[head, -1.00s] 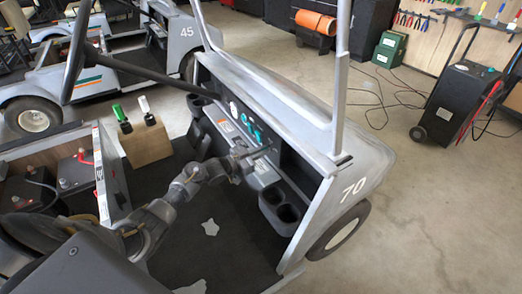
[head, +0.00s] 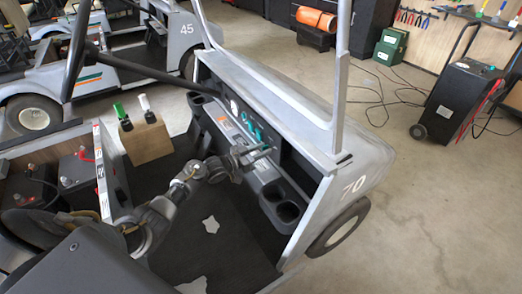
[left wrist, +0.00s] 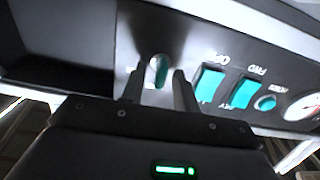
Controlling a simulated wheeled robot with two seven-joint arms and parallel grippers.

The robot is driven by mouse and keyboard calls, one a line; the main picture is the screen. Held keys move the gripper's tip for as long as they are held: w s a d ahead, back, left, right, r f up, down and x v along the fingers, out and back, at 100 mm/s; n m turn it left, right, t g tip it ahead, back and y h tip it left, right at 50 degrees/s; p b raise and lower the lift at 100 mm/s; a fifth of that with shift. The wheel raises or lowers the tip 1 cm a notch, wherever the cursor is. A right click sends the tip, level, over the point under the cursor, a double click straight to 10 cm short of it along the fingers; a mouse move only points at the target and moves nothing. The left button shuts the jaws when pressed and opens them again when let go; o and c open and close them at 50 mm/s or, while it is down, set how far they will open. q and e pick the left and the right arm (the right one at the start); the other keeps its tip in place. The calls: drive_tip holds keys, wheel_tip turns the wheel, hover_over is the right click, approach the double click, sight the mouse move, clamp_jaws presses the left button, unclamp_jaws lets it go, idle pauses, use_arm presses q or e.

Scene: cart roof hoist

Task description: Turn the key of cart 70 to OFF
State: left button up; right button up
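Cart 70 is the grey cart with the number 70 (head: 352,186) on its front panel. Its dashboard carries teal rocker switches (head: 254,130), which show in the left wrist view (left wrist: 245,92) with printed labels upside down. The key (left wrist: 160,70) is a teal piece in a pale round lock on the dark dashboard. My left gripper (head: 266,153) is at the dashboard. In the left wrist view its two fingers (left wrist: 159,88) are apart, one to each side of the key, with gaps visible. I cannot tell how deep the key reaches between them. My right gripper is not in view.
Cup holders (head: 284,208) sit in the dashboard right of the gripper. A roof post (head: 340,80) rises from the cart's front, and a dark steering column (head: 150,70) crosses at left. A wooden block with two levers (head: 146,138) stands left. Open floor lies to the right.

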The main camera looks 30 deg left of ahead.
use_arm(q)
drive_tip(key=v, duration=1)
drive_tip(key=shift+s+a, duration=0.25)
drive_tip(key=shift+s, duration=0.05)
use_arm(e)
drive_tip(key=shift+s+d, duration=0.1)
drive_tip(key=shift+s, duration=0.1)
